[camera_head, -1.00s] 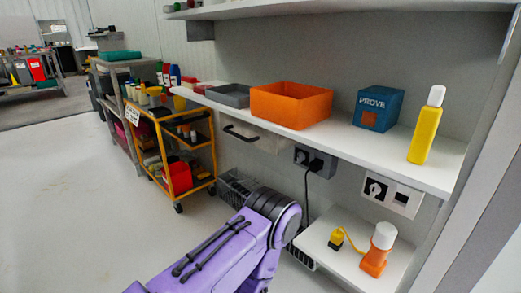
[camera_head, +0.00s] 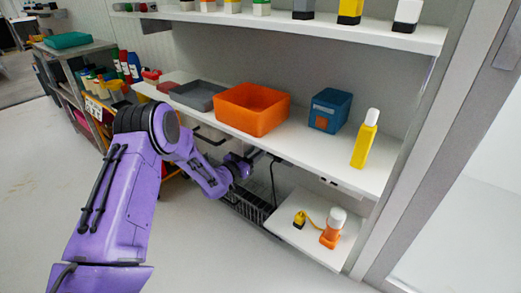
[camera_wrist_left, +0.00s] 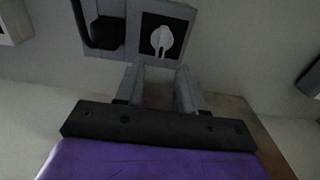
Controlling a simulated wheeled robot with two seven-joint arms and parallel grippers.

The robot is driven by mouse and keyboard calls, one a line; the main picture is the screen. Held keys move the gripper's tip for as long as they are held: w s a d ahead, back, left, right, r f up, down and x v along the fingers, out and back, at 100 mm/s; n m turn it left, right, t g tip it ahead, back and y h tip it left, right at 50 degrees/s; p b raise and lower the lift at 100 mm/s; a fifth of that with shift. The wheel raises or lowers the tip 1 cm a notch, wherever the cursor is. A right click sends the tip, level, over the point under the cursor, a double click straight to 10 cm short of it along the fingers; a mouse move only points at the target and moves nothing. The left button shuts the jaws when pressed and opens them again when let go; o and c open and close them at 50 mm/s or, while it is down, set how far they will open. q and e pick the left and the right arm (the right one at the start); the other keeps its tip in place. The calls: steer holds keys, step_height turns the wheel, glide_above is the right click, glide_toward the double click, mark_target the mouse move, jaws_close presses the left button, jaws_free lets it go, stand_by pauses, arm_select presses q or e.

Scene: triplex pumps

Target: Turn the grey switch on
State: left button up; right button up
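In the left wrist view, a grey wall plate carries a light, upright turn knob (camera_wrist_left: 162,40) on a dark square, with a black plug (camera_wrist_left: 104,30) in the socket to its left. My left gripper (camera_wrist_left: 160,76) is open, its two fingers apart just below the knob, with nothing between them. I cannot tell whether the fingertips touch the plate. In the head view my left gripper (camera_head: 257,157) reaches under the shelf edge, and the switch is hidden there. My right gripper is not in view.
The white shelf (camera_head: 300,146) lies above the gripper and holds a grey tray (camera_head: 195,95), an orange bin (camera_head: 243,118), a blue box (camera_head: 329,110) and a yellow bottle (camera_head: 364,146). A lower shelf (camera_head: 292,237) holds an orange bottle (camera_head: 331,236) and a small yellow item (camera_head: 299,219).

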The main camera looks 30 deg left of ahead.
arm_select(q)
steer(key=shift+w+d, duration=0.2)
steer(key=shift+w, duration=1.7)
jaws_close()
steer(key=shift+m, duration=0.3)
steer(key=shift+s+d+f+m+b, duration=0.1)
steer(key=shift+d+f+m+b, duration=0.25)
steer(key=shift+m+b, duration=1.6)
steer(key=shift+w+d+f+m+b, duration=0.1)
steer(key=shift+d+f+m, duration=0.2)
steer(key=shift+m, duration=3.5)
steer(key=shift+s+d+f+m+b, duration=0.1)
steer(key=shift+d+f+m+b, duration=0.2)
steer(key=shift+m+b, duration=1.65)
steer(key=shift+m+p, duration=0.9)
steer(key=shift+m, duration=0.1)
